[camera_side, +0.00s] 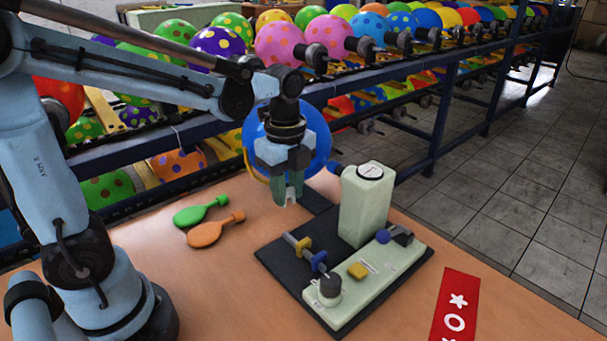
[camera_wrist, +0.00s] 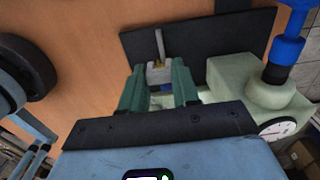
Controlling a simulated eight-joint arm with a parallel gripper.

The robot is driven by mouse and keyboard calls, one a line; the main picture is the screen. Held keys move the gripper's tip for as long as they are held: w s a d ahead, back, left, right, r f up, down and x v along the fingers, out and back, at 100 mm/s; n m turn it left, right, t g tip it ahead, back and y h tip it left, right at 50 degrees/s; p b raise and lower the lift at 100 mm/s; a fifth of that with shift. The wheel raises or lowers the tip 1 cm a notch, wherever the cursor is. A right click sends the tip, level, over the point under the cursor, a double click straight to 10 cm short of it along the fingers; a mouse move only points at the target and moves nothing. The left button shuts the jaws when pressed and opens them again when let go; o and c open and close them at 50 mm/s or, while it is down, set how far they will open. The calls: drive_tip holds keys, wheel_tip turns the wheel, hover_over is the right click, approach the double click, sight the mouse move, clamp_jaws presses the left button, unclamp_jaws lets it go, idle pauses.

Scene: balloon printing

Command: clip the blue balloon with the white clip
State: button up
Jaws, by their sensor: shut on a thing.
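The inflated blue balloon (camera_side: 318,147) is partly hidden behind my gripper in the side view. A blue neck-like part (camera_side: 336,169) shows beside the pale green box (camera_side: 362,212). In the wrist view, a blue part (camera_wrist: 286,50) meets the green box (camera_wrist: 250,92) at the right. My gripper (camera_side: 288,198) points down above the table, left of the box. In the side view the clip is mostly hidden between the fingers.
A black base (camera_side: 275,262) carries the box and a pale green block (camera_side: 352,293) with blue and yellow fittings. Flat green (camera_side: 200,211) and orange (camera_side: 214,231) balloons lie on the table at left. A red card (camera_side: 456,300) lies at right. Balloon racks stand behind.

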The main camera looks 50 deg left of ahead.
drive_tip(key=shift+r, duration=0.2)
drive_tip(key=w+a+r, duration=0.2)
drive_tip(key=w+r, duration=1.1)
drive_tip(key=shift+a+f, duration=0.2)
drive_tip(key=shift+f, duration=1.4)
drive_tip(key=shift+a+f, duration=0.2)
drive_tip(key=shift+f, duration=1.4)
drive_tip(key=shift+a+f, duration=0.1)
drive_tip(key=shift+f, duration=1.3)
drive_tip(key=shift+f, duration=1.55)
drive_tip(key=o, duration=0.9)
drive_tip(key=shift+r, duration=0.1)
drive_tip(key=shift+r, duration=4.4)
